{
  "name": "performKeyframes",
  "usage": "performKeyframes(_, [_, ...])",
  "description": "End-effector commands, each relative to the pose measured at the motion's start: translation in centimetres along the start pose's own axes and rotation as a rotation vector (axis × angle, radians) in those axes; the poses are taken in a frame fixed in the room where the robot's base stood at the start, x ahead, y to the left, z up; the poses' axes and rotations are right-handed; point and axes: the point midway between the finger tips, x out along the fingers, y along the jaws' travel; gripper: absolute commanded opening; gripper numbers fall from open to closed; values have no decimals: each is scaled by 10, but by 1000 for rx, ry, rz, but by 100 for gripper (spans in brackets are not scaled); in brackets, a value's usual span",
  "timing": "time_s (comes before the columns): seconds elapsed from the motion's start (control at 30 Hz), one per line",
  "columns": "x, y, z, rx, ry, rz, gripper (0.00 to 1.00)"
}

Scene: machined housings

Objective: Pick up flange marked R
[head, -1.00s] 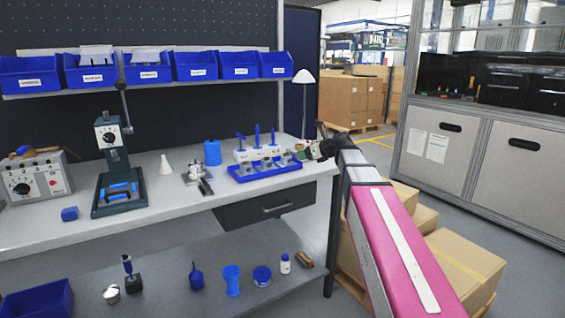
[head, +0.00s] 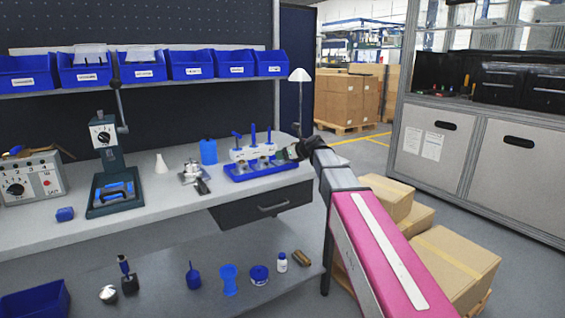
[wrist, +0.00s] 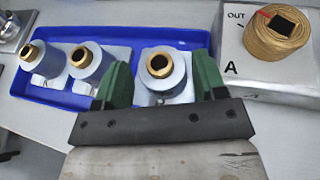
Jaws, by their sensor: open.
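A blue tray (wrist: 178,36) holds three flanges, each a pale blue-grey cylinder with a brass-coloured ring on top. The right flange (wrist: 163,72) stands between the fingers of my gripper (wrist: 161,78), which is open with green fingertips on either side. The middle flange (wrist: 86,64) and left flange (wrist: 44,60) stand to the left, outside the fingers. I cannot read a letter R on any flange; the gripper hides the front of the right one. In the head view, my gripper (head: 288,154) is at the right end of the tray (head: 262,174).
A block marked OUT and A (wrist: 235,68) carries a tan ringed part (wrist: 277,36), close right of my gripper. Left of the tray are a metal fixture (head: 191,173), a white cone (head: 161,164) and a press (head: 112,185). A blue bottle (head: 208,151) stands behind.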

Motion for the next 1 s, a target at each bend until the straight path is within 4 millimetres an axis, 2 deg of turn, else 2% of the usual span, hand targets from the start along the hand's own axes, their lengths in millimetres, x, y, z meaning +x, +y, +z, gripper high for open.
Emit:
performKeyframes(0.07, [6,0,0,0,0,0,65])
performKeyframes(0.27, [5,0,0,0,0,-1,65])
performKeyframes(0.4, [5,0,0,0,0,-1,19])
performKeyframes(0.43, [5,0,0,0,0,-1,15])
performKeyframes(0.77, [4,0,2,0,-2,-1,15])
performKeyframes(1.0, [-2,0,18,-1,-3,-1,15])
